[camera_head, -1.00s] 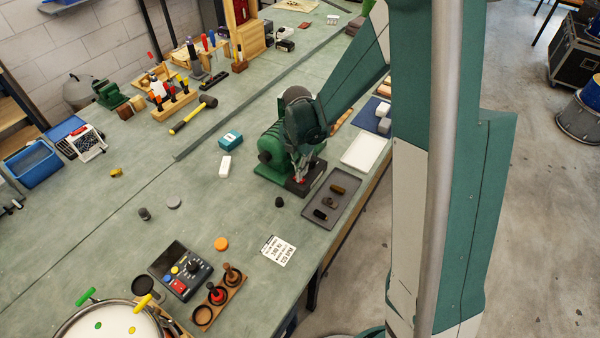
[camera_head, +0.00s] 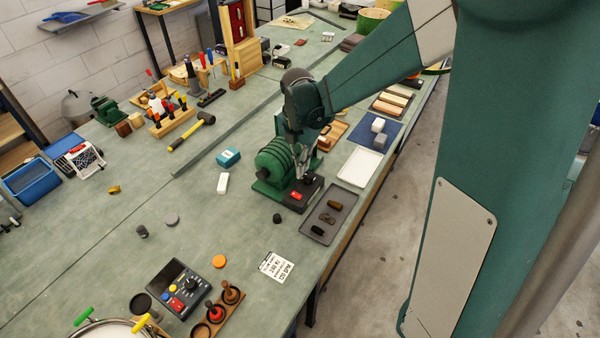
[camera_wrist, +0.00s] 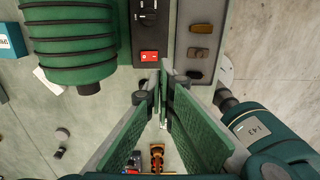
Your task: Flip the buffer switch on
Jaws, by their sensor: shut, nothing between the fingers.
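The green ribbed buffer (camera_head: 276,165) stands on the bench near its right edge, with a black switch box (camera_head: 308,187) at its front. A red rocker switch (camera_head: 296,195) is on that box. It also shows in the wrist view (camera_wrist: 149,56), with white marks; I cannot tell which way it is set. My gripper (camera_wrist: 163,76) is shut and empty, its tips close beside the red switch in the picture. In the head view my gripper (camera_head: 305,176) is just above and behind the switch; I cannot tell whether it touches.
A grey tray (camera_head: 318,231) with small dark parts lies right of the switch box. A white tray (camera_head: 360,168) lies beyond it. A black control box (camera_head: 177,286) with its own red button is at the front left. The bench between is mostly clear.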

